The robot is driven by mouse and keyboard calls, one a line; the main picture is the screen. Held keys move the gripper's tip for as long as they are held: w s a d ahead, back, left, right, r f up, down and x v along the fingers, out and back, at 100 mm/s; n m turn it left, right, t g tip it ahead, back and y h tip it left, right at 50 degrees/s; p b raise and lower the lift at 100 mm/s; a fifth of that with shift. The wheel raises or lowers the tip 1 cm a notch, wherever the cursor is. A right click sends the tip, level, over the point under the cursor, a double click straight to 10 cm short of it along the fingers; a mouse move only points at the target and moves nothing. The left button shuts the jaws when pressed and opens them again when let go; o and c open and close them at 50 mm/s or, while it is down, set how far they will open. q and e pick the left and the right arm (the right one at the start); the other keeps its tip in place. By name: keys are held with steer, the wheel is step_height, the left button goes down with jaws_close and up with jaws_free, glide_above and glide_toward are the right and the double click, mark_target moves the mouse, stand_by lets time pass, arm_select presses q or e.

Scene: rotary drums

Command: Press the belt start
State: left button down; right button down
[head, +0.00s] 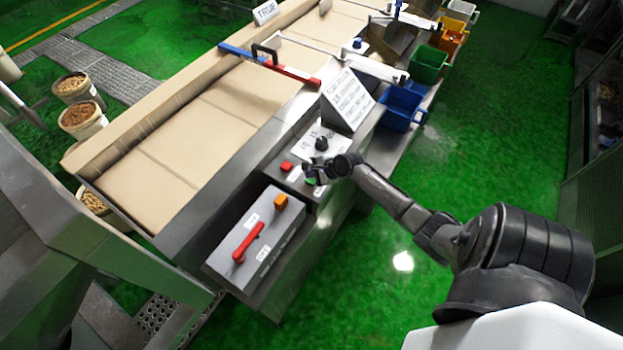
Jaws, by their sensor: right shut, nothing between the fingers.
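A control panel (296,184) sits beside the belt, near the middle of the head view. A small green button (310,181) shows on it, with a red button (286,166) up and to its left. A black rotary knob (321,143) stands on a white dial plate above them. My right gripper (313,171) is shut and empty, with its fingertips right at the green button. I cannot tell whether they touch it, and the fingers partly cover the panel there. The tan belt (160,155) runs diagonally to the left. My left gripper is out of view.
A grey box (255,238) with a red lever (248,241) and an orange block (280,201) lies below the panel. A lettered sign (348,98) stands above it. Blue (403,107) and green (428,65) bins line the right side. Open green floor lies right.

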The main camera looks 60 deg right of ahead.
stand_by(0.3)
steer(key=shift+f, duration=0.2)
steer(key=shift+f, duration=0.2)
stand_by(0.3)
steer(key=shift+f, duration=0.25)
stand_by(0.4)
steer(key=shift+f, duration=0.3)
stand_by(0.5)
